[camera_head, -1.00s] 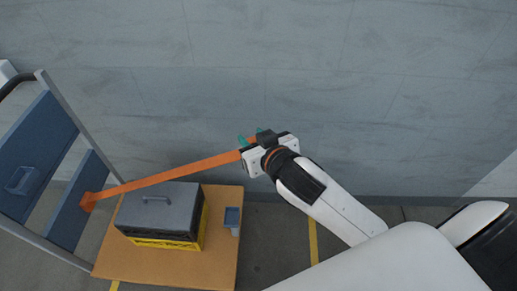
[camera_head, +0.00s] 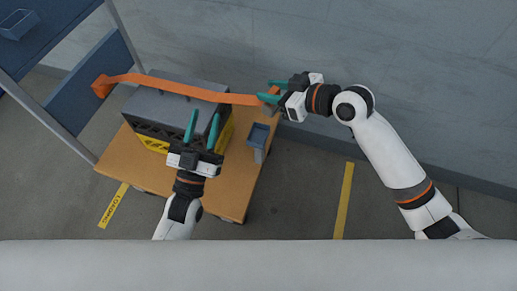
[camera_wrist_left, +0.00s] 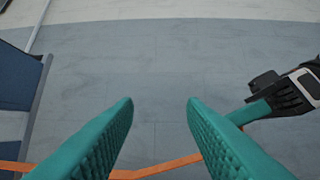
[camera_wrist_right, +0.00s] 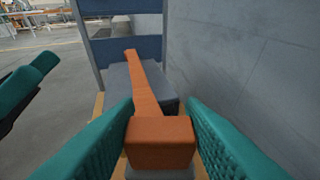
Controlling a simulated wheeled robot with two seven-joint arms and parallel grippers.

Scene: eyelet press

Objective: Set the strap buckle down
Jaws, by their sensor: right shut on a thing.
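The orange strap (camera_head: 180,86) runs from the cart's end frame across the back of the grey crate lid to my right gripper (camera_head: 265,92). In the right wrist view the orange buckle (camera_wrist_right: 160,143) sits between my right gripper's teal fingers, shut on it. A grey part (camera_wrist_right: 160,174) shows just below it. The buckle is held up near the far right corner of the cart deck; any gap beneath it is unclear. My left gripper (camera_head: 202,120) is open and empty, in front of the crate (camera_head: 155,140). The left wrist view also shows the strap (camera_wrist_left: 160,168).
The wooden cart deck (camera_head: 232,200) carries the grey-lidded, yellow-based crate and a small blue-grey holder (camera_head: 258,135) at its right edge. The blue cart end frame (camera_head: 100,65) stands left. A grey wall (camera_head: 420,90) rises behind. Floor at right is clear.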

